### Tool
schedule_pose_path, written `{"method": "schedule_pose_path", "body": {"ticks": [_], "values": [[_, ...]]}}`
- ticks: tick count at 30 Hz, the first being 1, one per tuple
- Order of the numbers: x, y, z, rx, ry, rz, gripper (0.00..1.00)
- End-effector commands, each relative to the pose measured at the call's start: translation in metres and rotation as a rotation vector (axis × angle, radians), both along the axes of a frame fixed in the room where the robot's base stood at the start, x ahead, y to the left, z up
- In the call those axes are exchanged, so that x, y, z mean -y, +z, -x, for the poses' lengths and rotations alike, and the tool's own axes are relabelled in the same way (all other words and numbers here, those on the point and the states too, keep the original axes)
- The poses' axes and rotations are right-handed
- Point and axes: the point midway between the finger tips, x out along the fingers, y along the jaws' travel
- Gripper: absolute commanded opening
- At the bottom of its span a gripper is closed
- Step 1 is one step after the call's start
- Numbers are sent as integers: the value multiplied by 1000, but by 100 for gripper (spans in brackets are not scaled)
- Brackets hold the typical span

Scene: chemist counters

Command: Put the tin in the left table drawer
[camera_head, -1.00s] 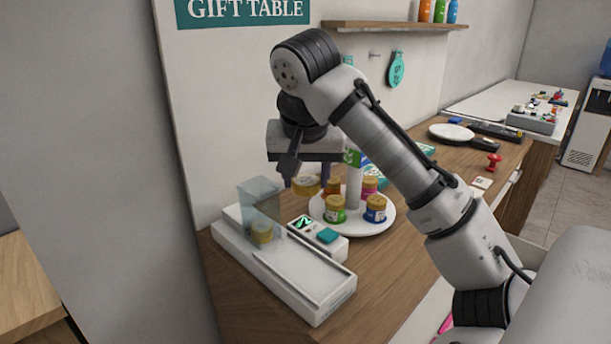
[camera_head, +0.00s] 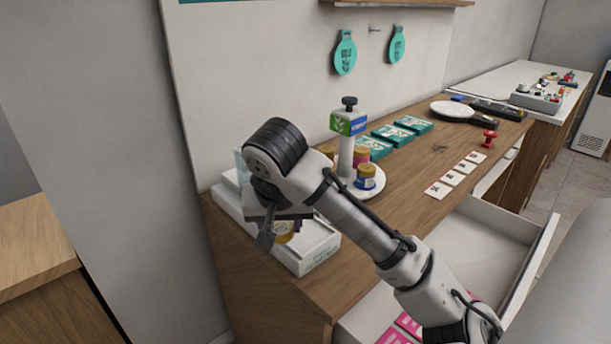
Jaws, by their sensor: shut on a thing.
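My gripper (camera_head: 275,232) is shut on a tin (camera_head: 284,229) with a yellow-tan lid. It holds the tin over the white device at the left end of the counter, and the fingers and wrist hide part of it. An open white drawer (camera_head: 497,240) juts out from the counter front; its visible floor is bare. A nearer open drawer (camera_head: 362,318), at the bottom of the view, holds bright pink packets (camera_head: 408,324). My arm passes over the area between the two drawers.
A white round stand (camera_head: 376,188) carries several small jars behind my arm. The white device (camera_head: 316,256) lies under my gripper. Teal boxes (camera_head: 388,137), white cards (camera_head: 459,174) and a red stamp (camera_head: 488,139) lie along the counter.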

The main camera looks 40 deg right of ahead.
Motion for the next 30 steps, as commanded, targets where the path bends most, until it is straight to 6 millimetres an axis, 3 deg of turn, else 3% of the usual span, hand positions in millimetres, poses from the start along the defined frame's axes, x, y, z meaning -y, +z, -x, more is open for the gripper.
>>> {"method": "schedule_pose_path", "body": {"ticks": [1,11,24,30], "values": [[-15,-25,-3,-2,32,-10,24],[-97,-170,-23,-2,196,-14,24],[-215,-388,-55,-7,445,1,24],[-256,-461,-66,-5,531,2,24]]}}
